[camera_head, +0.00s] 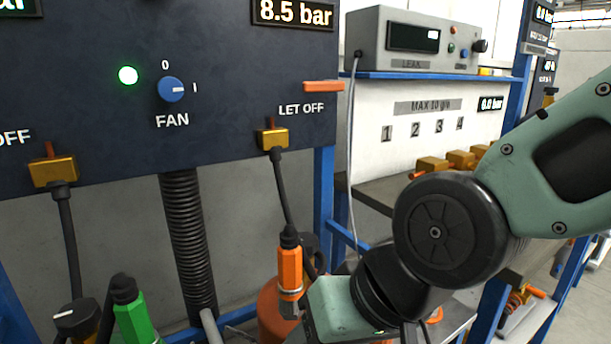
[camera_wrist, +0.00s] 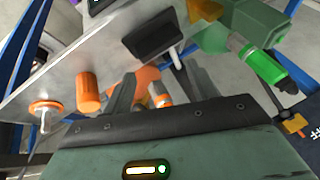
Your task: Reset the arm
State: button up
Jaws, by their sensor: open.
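My arm (camera_head: 450,220) reaches in from the right in the head view and bends down at a dark round joint. Its pale green wrist part is at the bottom centre. My gripper (camera_wrist: 156,74) shows in the wrist view as two dark fingers set apart, open, with nothing seen held between them. Orange parts lie beyond the fingers; I cannot tell whether any touches them. In the head view the fingers are hidden or out of frame.
An orange coupler (camera_head: 290,268) on a hose stands beside my wrist. A green coupler (camera_head: 136,318) is at lower left. The dark panel (camera_head: 225,105) has a blue FAN knob (camera_head: 171,89). A grey leak-test box (camera_head: 415,42) sits on the shelf behind my arm.

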jog(key=s+d+f+n+g+h+p, duration=0.1)
jog(key=s+d+f+n+g+h, duration=0.15)
jog(key=d, duration=0.35)
jog(key=s+d+f+n+g+h, duration=0.1)
jog(key=s+d+n+h, duration=0.1)
jog(key=s+d, duration=0.35)
notch_tip(320, 180, up, 18)
jog(key=w+p, duration=0.2)
jog(key=p, duration=1.6)
jog(key=shift+d+f+m, duration=0.15)
jog(key=shift+d+m, duration=0.1)
jog(key=shift+m, duration=0.1)
jog(key=shift+t, duration=0.25)
jog(key=shift+c, duration=0.3)
